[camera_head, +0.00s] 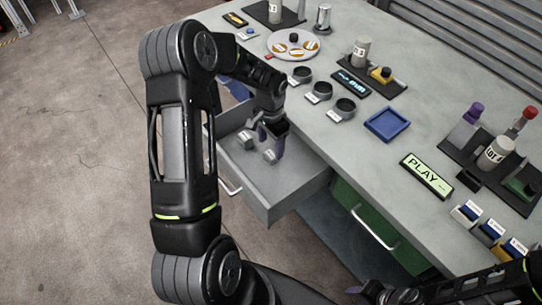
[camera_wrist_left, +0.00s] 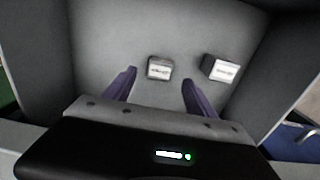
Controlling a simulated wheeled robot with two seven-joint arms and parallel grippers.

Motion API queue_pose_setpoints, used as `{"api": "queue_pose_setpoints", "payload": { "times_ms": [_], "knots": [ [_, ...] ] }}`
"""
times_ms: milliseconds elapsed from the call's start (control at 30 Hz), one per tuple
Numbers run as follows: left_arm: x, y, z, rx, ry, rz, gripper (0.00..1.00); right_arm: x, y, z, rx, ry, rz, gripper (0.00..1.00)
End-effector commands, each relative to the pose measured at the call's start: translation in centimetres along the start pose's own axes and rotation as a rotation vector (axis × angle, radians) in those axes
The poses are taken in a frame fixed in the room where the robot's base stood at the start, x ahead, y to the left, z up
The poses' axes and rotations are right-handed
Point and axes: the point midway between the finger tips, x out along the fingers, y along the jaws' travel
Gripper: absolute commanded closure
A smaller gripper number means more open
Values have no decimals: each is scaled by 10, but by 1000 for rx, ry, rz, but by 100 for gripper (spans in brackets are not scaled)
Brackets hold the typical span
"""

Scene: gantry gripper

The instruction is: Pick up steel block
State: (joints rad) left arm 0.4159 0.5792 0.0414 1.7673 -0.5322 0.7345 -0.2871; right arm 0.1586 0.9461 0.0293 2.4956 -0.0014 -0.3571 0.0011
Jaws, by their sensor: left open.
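Two small grey blocks with white labels lie in the open drawer (camera_head: 286,186). In the head view, one block (camera_head: 245,139) is at the left and the other block (camera_head: 270,156) is nearer the front. The wrist view shows a block (camera_wrist_left: 160,68) ahead of the gap between my fingertips and another block (camera_wrist_left: 221,69) to its right. The labels are too blurred to read, so I cannot tell which is steel. My left gripper (camera_head: 268,138) is open and empty above the drawer, also seen in the wrist view (camera_wrist_left: 159,80). My right gripper (camera_head: 372,293) is partly visible at the bottom.
On the tabletop stand several dark round cups (camera_head: 344,108), a blue tray (camera_head: 387,124), a PLAY sign (camera_head: 427,176) and a plate with discs (camera_head: 293,45). A green drawer front (camera_head: 350,207) is to the right.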

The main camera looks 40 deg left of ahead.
Motion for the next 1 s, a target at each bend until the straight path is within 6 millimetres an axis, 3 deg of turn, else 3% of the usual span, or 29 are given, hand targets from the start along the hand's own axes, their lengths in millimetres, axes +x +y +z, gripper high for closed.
{"api": "queue_pose_setpoints", "payload": {
  "times_ms": [333,700,1000],
  "knots": [
    [4,0,0,-1,1,0,35,-1,0,0,0,0,0,64],
    [50,1,1,-1,1,0,35,-9,-3,0,0,-1,0,64],
    [52,0,0,-1,2,-1,35,-8,-3,0,0,-1,0,64]
  ]
}}
